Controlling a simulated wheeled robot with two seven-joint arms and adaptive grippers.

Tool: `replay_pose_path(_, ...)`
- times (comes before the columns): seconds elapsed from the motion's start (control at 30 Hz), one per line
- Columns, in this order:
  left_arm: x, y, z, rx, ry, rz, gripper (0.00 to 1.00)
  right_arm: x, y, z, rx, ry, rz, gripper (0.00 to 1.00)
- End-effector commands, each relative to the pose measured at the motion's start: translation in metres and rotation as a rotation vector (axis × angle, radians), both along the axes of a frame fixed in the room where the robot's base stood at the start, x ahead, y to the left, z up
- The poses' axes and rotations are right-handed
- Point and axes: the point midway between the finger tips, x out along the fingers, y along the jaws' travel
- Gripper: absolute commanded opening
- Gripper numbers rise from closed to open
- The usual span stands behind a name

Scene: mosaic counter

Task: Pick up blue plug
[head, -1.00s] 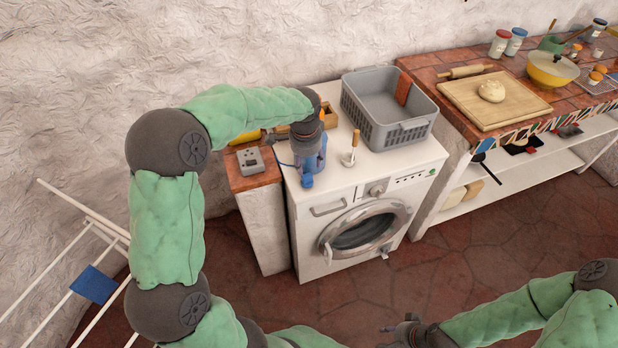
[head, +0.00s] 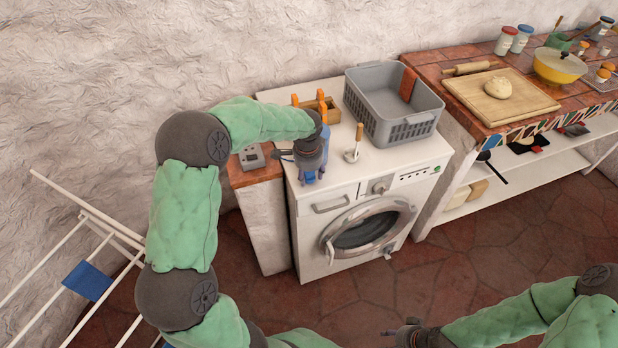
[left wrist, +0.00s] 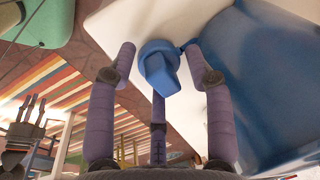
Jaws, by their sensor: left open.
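The blue plug (left wrist: 158,68) shows in the left wrist view between the spread fingers of my left gripper (left wrist: 160,52), near the edge of a white surface. A gap shows between the plug and the side fingers. In the head view my left gripper (head: 310,162) hangs over the front left of the washing machine top (head: 400,152), and a bit of blue, seemingly the plug (head: 309,177), shows below it. My right gripper (head: 408,334) is at the bottom edge, small and partly cut off; its opening is unclear.
A large blue object (left wrist: 265,75) is close on the right in the wrist view. On the machine stand a wooden-handled tool (head: 354,150), a wooden caddy (head: 325,114) and a grey basket (head: 390,128). A grey socket box (head: 251,157) sits on the ledge left.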

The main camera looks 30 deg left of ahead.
Motion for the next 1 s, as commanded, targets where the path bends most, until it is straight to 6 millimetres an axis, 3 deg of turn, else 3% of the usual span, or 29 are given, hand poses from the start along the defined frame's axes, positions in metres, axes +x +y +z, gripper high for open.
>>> replay_pose_path(0.07,0.000,0.000,0.001,-0.001,-0.001,0.000,0.52,0.000,0.000,0.001,0.000,0.000,0.000,0.40)
replay_pose_path(0.2,0.000,0.000,0.001,-0.001,-0.001,0.000,0.15,0.000,0.000,0.001,0.000,0.000,0.000,0.40)
replay_pose_path(0.23,0.000,0.000,0.001,-0.001,-0.001,0.000,0.11,0.000,0.000,0.001,0.000,0.000,0.000,0.40)
replay_pose_path(0.67,0.000,0.000,0.006,0.000,-0.001,0.001,0.11,0.000,0.000,0.002,0.000,0.000,0.000,0.40)
replay_pose_path(0.93,0.001,-0.001,0.038,0.000,-0.005,0.000,0.11,0.000,0.000,0.013,0.000,0.000,0.000,0.40)
replay_pose_path(1.0,-0.005,-0.009,0.048,0.000,-0.005,-0.002,0.11,0.000,0.000,0.017,0.000,0.000,0.000,0.40)
